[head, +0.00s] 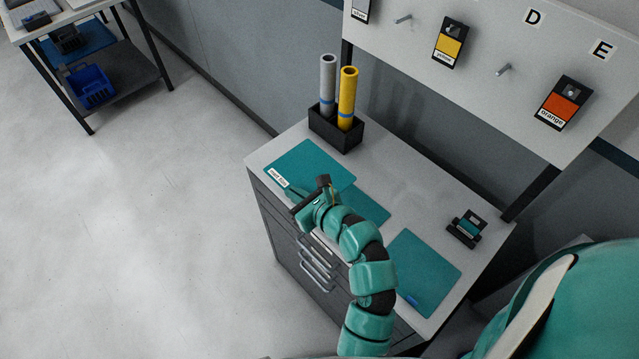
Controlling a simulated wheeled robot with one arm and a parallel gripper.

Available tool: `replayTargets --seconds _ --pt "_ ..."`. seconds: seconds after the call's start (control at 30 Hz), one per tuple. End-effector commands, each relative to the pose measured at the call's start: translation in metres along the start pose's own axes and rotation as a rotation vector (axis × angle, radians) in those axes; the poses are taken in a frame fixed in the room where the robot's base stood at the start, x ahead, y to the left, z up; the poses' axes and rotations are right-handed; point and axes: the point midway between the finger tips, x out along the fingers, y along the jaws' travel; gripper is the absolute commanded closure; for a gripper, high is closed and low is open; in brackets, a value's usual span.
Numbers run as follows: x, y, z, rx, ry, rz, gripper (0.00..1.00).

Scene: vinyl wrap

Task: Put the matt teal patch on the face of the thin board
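My gripper (312,198) is over the left-middle of the worktop. Its fingers are dark and small, and I cannot tell whether they are open or shut or hold anything. Several flat teal sheets lie on the worktop: a back-left one (312,160) with a white label, a middle one (368,205) partly hidden by my arm, and a front-right one (428,262). A small black holder (466,228) with a teal piece in it stands at the right. I cannot tell which teal piece is the matt patch. I cannot make out the thin board for certain.
A black box (336,132) holds a grey roll (327,82) and a yellow roll (347,95) at the back. A white panel (490,60) with pegs and colour swatches rises behind the worktop (400,165). A shelf table (120,78) with blue bins stands far left. Open floor lies left.

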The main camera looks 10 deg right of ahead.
Motion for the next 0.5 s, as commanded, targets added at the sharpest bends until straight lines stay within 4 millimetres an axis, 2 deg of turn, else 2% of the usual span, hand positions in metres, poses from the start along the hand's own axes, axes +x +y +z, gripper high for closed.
replayTargets --seconds 0.1,0.5 --pt "0.013 -0.007 -0.007 -0.001 -0.005 0.0 1.0" --pt "0.048 -0.032 -0.012 -0.001 -0.006 -0.003 1.0"
